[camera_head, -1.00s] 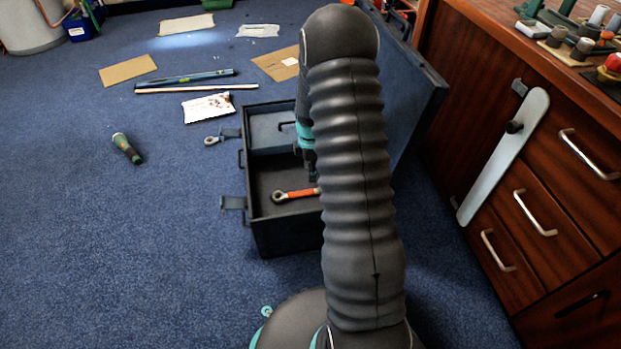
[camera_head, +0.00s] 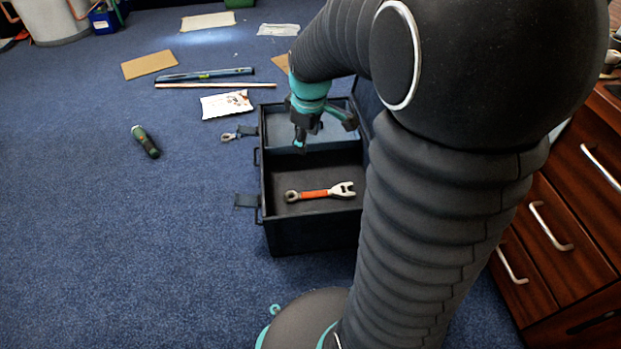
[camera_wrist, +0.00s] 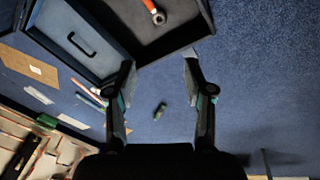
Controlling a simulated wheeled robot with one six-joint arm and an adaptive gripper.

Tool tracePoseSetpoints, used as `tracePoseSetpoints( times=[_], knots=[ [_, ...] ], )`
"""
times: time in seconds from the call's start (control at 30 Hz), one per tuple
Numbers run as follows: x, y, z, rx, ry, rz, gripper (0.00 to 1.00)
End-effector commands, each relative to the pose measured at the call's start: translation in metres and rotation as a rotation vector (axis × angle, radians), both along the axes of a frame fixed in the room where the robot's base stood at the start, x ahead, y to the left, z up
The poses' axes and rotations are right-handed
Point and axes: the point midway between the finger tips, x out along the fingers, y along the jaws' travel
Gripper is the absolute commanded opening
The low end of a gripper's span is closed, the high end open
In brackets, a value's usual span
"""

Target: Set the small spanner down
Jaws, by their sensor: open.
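The small spanner (camera_head: 320,192) has an orange-red handle and bare metal ends. It lies on the floor of the front compartment of an open dark toolbox (camera_head: 312,238). Its handle end also shows at the top of the wrist view (camera_wrist: 154,12). My gripper (camera_head: 301,140) is above the toolbox, near the divider behind the spanner, and clear of the spanner. In the wrist view its two fingers (camera_wrist: 158,95) are spread wide with nothing between them.
A green and black screwdriver (camera_head: 146,141) lies on the blue carpet left of the toolbox. Cardboard (camera_head: 149,64), a printed packet (camera_head: 227,104) and a long blue level (camera_head: 205,75) lie behind. Wooden drawers (camera_head: 545,225) stand at the right. Carpet at front left is clear.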

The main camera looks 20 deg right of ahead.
Motion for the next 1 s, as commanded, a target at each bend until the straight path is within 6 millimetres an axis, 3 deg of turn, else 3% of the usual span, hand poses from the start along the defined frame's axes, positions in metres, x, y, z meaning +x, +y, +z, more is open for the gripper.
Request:
tracePoseSetpoints(
  times=[0.1,0.3,0.6,0.8,1.0],
  knots=[
    [-0.03,0.018,0.031,0.025,-0.054,-0.102,0.53],
    [-0.081,0.043,0.066,0.086,-0.133,-0.281,0.53],
    [-0.159,0.069,0.09,0.21,-0.236,-0.53,0.53],
    [-0.188,0.076,0.092,0.27,-0.269,-0.631,0.53],
    [-0.195,0.077,0.091,0.286,-0.275,-0.659,0.53]
  ],
)
